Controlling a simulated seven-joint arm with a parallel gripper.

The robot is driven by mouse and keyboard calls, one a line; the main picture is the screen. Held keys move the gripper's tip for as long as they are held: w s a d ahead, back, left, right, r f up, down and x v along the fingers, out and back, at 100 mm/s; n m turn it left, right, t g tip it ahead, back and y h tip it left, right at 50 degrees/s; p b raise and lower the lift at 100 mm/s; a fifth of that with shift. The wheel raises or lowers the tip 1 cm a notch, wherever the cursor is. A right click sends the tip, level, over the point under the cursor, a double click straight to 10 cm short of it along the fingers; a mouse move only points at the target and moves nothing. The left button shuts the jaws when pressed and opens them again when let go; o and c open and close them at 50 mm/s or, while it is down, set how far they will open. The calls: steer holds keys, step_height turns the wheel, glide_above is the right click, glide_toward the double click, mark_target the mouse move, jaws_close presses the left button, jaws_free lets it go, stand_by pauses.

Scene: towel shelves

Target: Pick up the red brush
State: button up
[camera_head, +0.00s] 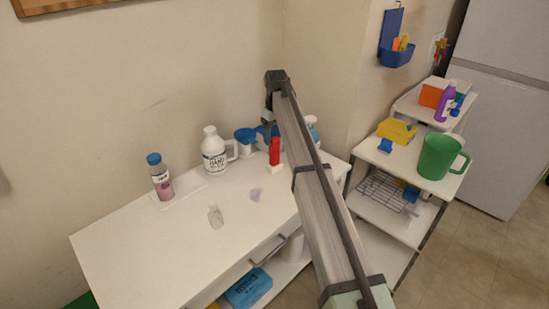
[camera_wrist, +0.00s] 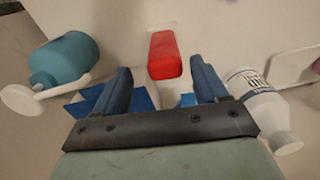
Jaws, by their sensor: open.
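The red brush (camera_head: 274,151) stands upright on the white cabinet top, its red handle above a white base. In the wrist view, the red handle (camera_wrist: 163,55) shows ahead of my gripper (camera_wrist: 160,66), lined up with the gap between the two blue fingers. The fingers are apart, with nothing held between them. I cannot tell how far the tips are from the handle. In the head view my arm crosses the scene beside the brush and hides most of my gripper.
A teal bottle (camera_wrist: 65,60) is left in the wrist view. The cabinet's left front is clear.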

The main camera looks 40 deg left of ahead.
mark_target(275, 146)
steer(key=shift+s+f, duration=0.2)
steer(key=shift+f, duration=1.2)
steer(key=shift+s+f, duration=0.15)
steer(key=shift+f, duration=1.2)
steer(key=shift+c, duration=0.2)
steer(key=c, duration=1)
steer(key=shift+r, duration=0.1)
